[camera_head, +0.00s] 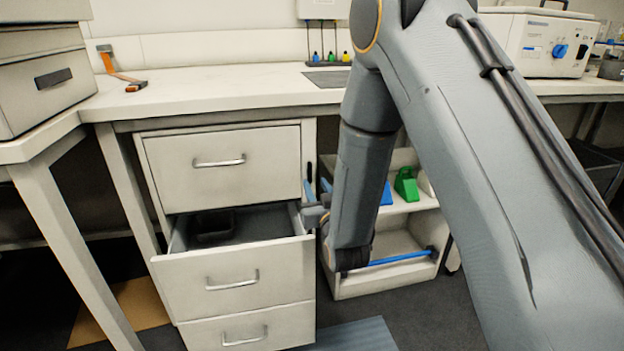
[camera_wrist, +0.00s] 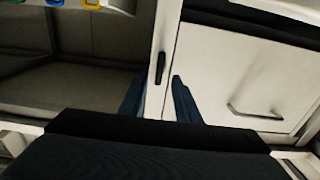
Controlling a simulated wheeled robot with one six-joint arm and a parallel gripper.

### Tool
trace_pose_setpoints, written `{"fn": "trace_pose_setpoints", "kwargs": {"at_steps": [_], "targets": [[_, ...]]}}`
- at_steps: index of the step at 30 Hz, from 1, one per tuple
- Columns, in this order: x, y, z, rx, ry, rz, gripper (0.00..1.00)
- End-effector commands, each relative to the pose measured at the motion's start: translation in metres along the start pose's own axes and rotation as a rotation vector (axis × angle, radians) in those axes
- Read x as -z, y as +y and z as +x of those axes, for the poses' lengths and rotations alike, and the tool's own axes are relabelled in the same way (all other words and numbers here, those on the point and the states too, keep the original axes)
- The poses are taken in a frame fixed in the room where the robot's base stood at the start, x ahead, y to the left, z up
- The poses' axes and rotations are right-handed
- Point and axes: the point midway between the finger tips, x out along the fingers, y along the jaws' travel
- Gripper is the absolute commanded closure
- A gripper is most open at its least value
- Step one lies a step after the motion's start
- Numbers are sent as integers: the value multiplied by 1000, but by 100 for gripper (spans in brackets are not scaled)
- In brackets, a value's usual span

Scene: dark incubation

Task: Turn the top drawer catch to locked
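The top drawer (camera_head: 224,165) is a pale front with a bar handle, and it is closed. Its catch (camera_head: 309,172) is a small dark bar on the cabinet's right post, roughly upright. In the wrist view the catch (camera_wrist: 161,68) lies nearly along the pale post, slightly tilted, beside a drawer front (camera_wrist: 240,75). My gripper (camera_head: 316,188) is at the post, close to the catch and partly hidden by my arm. In the wrist view my gripper (camera_wrist: 158,92) has two blue fingers spread apart with nothing between their tips. The catch appears just beyond the gap; no contact shows.
The drawer below (camera_head: 232,281) is pulled out, with a dark box (camera_head: 212,226) inside. A low shelf unit (camera_head: 385,284) with a green item (camera_head: 406,184) stands right of the cabinet. The worktop (camera_head: 220,92) lies above, with an orange-handled tool (camera_head: 107,60) at left.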

Motion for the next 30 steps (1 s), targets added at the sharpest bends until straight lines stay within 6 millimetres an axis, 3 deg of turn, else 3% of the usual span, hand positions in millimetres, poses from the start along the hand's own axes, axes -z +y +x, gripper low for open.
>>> {"fn": "trace_pose_setpoints", "kwargs": {"at_steps": [9, 21, 27, 30], "targets": [[-1, 0, 44, 0, -1, 0, 70], [0, 0, 53, 1, -2, 0, 70], [0, 0, 53, 1, -2, 0, 100], [0, 0, 53, 1, -2, 0, 100]]}}
